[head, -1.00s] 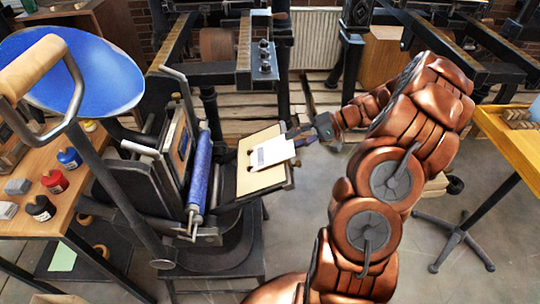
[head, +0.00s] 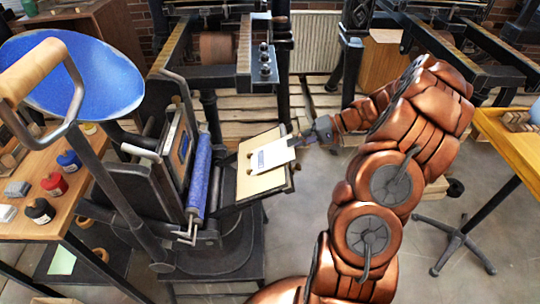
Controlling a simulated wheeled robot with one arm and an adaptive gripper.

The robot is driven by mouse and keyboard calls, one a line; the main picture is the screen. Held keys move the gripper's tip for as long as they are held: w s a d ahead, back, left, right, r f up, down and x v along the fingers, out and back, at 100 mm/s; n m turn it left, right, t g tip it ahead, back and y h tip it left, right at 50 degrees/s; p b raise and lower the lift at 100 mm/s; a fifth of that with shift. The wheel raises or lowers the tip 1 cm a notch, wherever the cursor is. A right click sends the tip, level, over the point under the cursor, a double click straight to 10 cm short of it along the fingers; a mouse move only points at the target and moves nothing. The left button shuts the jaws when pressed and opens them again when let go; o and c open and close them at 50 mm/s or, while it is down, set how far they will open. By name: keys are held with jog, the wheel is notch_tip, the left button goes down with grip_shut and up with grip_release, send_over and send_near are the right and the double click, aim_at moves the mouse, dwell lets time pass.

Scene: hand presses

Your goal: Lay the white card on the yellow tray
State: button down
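The white card (head: 272,155) is in front of the press's pale tilted board (head: 258,182) in the head view. It is tilted and has faint dark marks along its left edge. My gripper (head: 298,138) is at the card's upper right corner and seems shut on it. The fingers are small and partly hidden. I cannot tell whether the card still touches the board. The yellow tray (head: 507,150) is at the right edge, partly cut off, well apart from my gripper.
The hand press with its blue roller (head: 201,175) and blue ink disc (head: 75,75) stands at left. A wooden bench (head: 60,210) holds ink bottles. Open floor lies between my arm and the tray's stand (head: 458,236).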

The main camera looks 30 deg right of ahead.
jog(key=shift+d, duration=0.15)
jog(key=s+d+r, duration=0.2)
jog(key=d+r, duration=0.2)
jog(key=r, duration=0.1)
jog(key=shift+s+d+r+p, duration=0.2)
jog(key=shift+d+r+p, duration=0.05)
jog(key=shift+r+p, duration=0.15)
dwell(0.7)
